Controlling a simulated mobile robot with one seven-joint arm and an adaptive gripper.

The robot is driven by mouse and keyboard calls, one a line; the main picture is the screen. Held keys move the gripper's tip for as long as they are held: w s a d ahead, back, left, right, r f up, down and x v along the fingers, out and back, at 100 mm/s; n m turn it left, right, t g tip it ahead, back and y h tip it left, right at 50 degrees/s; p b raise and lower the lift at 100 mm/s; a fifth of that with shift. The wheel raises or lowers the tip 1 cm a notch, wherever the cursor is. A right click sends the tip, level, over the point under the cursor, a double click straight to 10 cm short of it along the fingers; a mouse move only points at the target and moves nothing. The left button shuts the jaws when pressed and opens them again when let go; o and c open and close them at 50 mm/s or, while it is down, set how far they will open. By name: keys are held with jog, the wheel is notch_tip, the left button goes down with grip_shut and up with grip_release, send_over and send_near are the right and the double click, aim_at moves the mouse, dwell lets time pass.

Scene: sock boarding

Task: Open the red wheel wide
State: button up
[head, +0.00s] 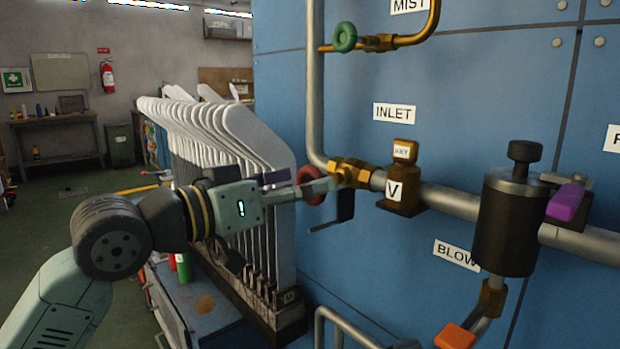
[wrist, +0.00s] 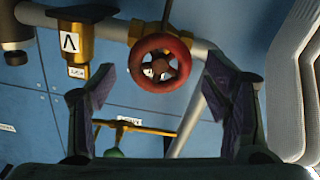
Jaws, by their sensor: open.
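The red wheel (head: 310,171) is a small round handwheel on the brass valve fitting of the inlet pipe, on the blue panel. In the wrist view the red wheel (wrist: 160,41) shows its spoked face, upper centre. My gripper (head: 297,183) is open, at the wheel, and one finger hides part of it in the head view. In the wrist view my gripper (wrist: 162,82) has its two dark purple-padded fingers spread to the left and right of the wheel, with nothing between them gripped. Whether either finger touches the rim cannot be told.
A brass body marked V (head: 402,190) sits right of the wheel on the pipe. A dark lever (head: 344,207) hangs just below the fitting. A row of white sock boards (head: 215,125) stands close on the left. A green wheel (head: 345,37) is above.

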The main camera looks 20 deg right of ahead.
jog(key=shift+x, duration=1.25)
jog(key=shift+c, duration=0.5)
jog(key=c, duration=1.1)
